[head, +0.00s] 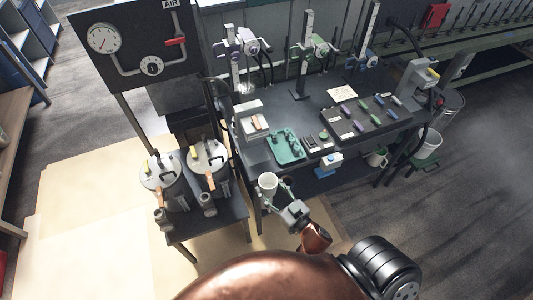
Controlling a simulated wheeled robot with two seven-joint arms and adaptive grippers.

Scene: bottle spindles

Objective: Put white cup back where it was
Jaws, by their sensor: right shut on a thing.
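The white cup (267,182) is near the middle of the head view, in front of the front edge of the dark workbench (305,165). It looks upright, with its open top towards the camera. My right gripper (274,190) is shut on the cup and holds it in the air, apart from the bench top. My left gripper is not in view. The cup's original place cannot be told from this frame.
A green tray (285,147) lies near the bench's front left. A dark panel with coloured handles (362,114) fills the bench's middle right. Two metal pots (160,172) stand on a stand at left.

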